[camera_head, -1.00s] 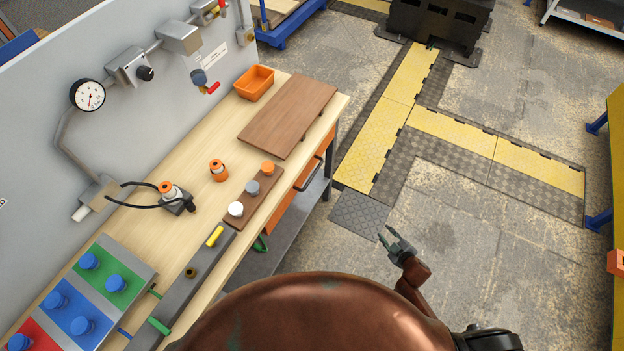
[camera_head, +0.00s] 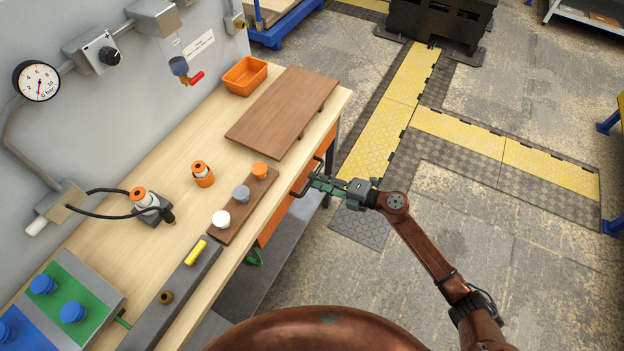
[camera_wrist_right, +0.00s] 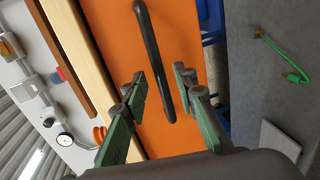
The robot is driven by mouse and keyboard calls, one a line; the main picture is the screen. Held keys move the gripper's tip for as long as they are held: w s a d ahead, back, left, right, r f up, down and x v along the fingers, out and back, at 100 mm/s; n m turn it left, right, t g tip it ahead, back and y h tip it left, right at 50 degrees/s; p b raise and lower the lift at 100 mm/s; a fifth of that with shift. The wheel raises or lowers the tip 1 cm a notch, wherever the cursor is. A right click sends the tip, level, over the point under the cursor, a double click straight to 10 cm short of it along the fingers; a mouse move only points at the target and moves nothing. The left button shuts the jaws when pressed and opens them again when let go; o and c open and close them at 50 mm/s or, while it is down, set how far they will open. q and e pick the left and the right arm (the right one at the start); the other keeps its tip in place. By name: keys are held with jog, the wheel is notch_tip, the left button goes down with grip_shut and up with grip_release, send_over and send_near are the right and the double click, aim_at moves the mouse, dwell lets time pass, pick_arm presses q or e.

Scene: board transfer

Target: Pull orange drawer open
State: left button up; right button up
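The orange drawer front (camera_head: 276,220) shows under the right edge of the workbench and looks flush with it. It fills the middle of the right wrist view (camera_wrist_right: 182,32). Its dark bar handle (camera_head: 298,190) stands off the front, and in the right wrist view the handle (camera_wrist_right: 147,40) runs lengthwise between my fingers. My right gripper (camera_head: 319,184) is at the handle, its green fingers (camera_wrist_right: 160,84) open on either side of the bar. A gap shows on both sides, so I see no grip. My left gripper is out of view.
The wooden bench top (camera_head: 217,133) carries a brown board (camera_head: 283,110), an orange bin (camera_head: 245,76) and a peg strip (camera_head: 243,205). A grey lower shelf (camera_head: 278,262) lies below the drawer.

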jog(key=shift+x, duration=1.25)
jog(key=shift+c, duration=0.6)
grip_shut()
